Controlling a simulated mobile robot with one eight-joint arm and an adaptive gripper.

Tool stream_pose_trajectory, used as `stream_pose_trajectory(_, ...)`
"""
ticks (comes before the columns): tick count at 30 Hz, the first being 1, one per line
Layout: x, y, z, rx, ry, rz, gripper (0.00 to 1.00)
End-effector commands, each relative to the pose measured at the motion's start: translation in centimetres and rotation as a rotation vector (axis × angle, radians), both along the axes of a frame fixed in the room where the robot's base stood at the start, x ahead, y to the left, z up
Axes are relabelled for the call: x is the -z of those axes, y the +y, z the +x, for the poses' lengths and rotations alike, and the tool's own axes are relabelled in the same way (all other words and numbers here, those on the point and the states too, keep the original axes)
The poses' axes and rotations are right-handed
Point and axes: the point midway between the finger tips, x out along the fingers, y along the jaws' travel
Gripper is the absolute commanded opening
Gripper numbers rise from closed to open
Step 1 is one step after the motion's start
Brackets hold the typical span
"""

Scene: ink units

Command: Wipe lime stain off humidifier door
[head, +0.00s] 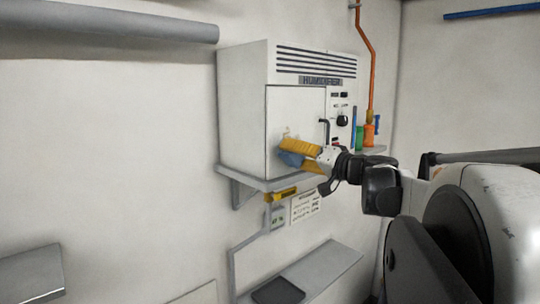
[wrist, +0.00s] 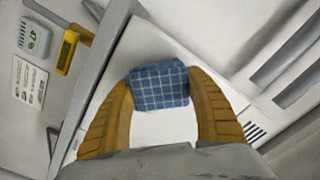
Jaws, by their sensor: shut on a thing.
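The humidifier (head: 245,110) is a white box with dark vents on a wall shelf. Its door (head: 283,105) is shut, with a dark handle (head: 325,130) on the right side. A small brownish lime stain (head: 287,134) shows on the lower door, just above my fingers. My gripper (head: 288,152) is at the lower door, its yellow fingers shut on a blue checked cloth (wrist: 160,87). The cloth also shows in the head view (head: 291,159), at or very near the door; contact cannot be told. The stain cannot be made out in the wrist view.
The grey shelf (head: 262,184) carries the humidifier. Green (head: 360,138) and orange (head: 369,134) bottles stand at its right, below an orange pipe (head: 372,70). A yellow device (head: 281,194) and a paper notice (head: 305,207) are below. A lower bench (head: 325,272) bears a dark tray (head: 278,291).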

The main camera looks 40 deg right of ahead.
Motion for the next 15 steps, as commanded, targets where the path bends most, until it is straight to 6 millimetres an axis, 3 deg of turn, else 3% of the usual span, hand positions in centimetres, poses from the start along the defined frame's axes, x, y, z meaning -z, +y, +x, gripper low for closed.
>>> stream_pose_trajectory(15, 0.0, 0.06, 0.55, 0.0, 0.0, 0.0, 0.37)
